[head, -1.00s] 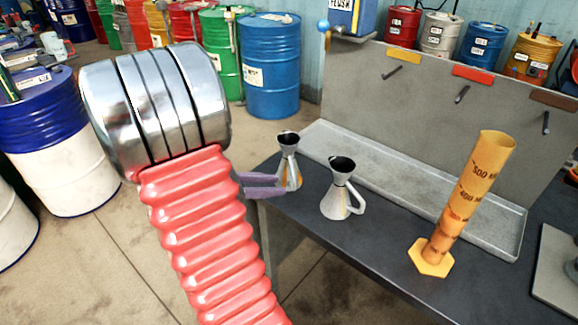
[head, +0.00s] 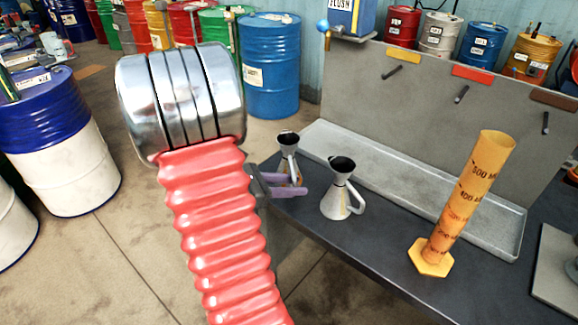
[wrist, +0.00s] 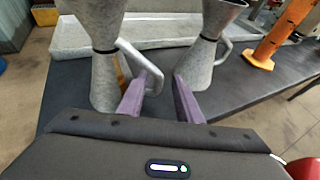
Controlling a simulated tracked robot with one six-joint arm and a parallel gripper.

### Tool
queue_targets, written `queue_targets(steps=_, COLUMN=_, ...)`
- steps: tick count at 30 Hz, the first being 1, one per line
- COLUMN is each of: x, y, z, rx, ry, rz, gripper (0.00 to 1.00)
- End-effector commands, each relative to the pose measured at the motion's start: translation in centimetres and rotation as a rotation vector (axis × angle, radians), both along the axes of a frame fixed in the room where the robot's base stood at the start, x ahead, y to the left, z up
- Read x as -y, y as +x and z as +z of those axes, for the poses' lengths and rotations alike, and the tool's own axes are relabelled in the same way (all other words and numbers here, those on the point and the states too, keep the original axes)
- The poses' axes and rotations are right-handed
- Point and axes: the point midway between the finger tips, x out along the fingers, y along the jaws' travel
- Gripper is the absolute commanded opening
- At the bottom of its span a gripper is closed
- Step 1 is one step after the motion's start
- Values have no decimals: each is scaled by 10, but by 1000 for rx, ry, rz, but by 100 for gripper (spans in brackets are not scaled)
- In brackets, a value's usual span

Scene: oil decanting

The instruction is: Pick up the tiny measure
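Two grey metal measures with funnel tops, dark neck bands and side handles stand upright on the dark bench. The smaller-looking one, likely the tiny measure (head: 287,147), is at the bench's left end; an orange patch shows by its lower part. In the wrist view it is on the left (wrist: 104,78). The other measure (head: 336,200) stands to its right, also in the wrist view (wrist: 203,62). My gripper (head: 297,185) is open, its purple fingers at the left measure's lower body. In the wrist view (wrist: 160,80) that measure's handle shows between the fingertips; contact is unclear.
An orange graduated cylinder (head: 462,205) stands to the right on the bench. A grey metal tray (head: 420,190) runs along the back, below a panel (head: 420,95) with coloured tags. A blue drum (head: 270,75) stands behind on the floor.

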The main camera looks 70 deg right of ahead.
Motion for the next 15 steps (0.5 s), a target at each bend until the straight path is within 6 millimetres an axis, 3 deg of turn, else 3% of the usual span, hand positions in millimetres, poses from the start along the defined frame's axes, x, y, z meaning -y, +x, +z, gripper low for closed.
queue_targets(steps=9, x=24, y=-26, z=-14, rx=-1, ry=3, rz=-3, gripper=32)
queue_targets(steps=15, x=30, y=-32, z=-17, rx=1, ry=1, rz=-1, gripper=32)
